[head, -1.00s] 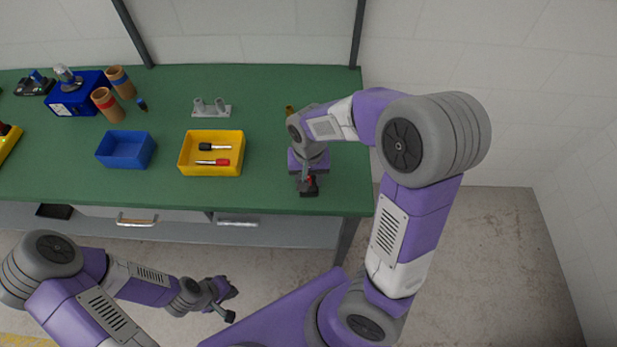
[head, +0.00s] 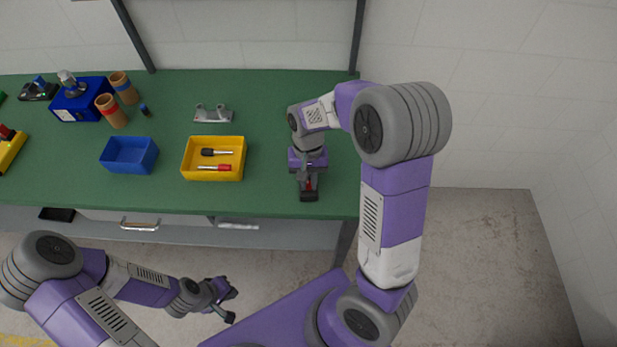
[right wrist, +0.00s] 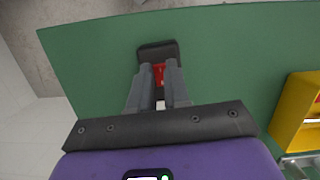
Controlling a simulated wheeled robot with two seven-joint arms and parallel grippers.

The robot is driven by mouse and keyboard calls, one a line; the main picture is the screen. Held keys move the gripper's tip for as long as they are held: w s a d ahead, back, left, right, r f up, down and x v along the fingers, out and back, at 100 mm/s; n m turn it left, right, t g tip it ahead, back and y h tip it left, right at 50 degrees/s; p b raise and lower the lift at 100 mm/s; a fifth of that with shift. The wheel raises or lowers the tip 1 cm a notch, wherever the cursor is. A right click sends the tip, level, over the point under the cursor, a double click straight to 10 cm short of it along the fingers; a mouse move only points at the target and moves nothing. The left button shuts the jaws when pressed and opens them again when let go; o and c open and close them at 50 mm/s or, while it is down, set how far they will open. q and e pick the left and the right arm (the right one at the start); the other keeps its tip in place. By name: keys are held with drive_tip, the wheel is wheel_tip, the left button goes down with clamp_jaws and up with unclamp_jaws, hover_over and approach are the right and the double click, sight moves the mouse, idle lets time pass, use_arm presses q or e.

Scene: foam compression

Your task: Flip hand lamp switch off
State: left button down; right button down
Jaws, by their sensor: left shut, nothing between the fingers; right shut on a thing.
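A dark thing with a red part, which I take to be the hand lamp (head: 309,196), is at the front edge of the green table in the head view. In the right wrist view its black end (right wrist: 158,53) shows beyond the fingertips, with red between them. My left gripper (head: 226,303) is shut and empty, low in front of the table.
A yellow bin (head: 213,176) with two screwdriver-like tools stands left of my right gripper. A blue bin (head: 129,156), a grey bracket (head: 213,114), brown cylinders and a blue box (head: 80,103) stand farther left. The green table (head: 260,95) is bare at the back.

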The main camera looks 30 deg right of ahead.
drive_tip(key=shift+g, duration=0.3)
drive_tip(key=c, duration=1.1)
unclamp_jaws()
drive_tip(key=p+v, duration=0.1)
drive_tip(key=v, duration=0.6)
drive_tip(key=shift+w+d+r+p, duration=0.1)
drive_tip(key=shift+d+r+p, duration=0.05)
drive_tip(key=shift+r+p, duration=0.2)
drive_tip(key=shift+f, duration=0.15)
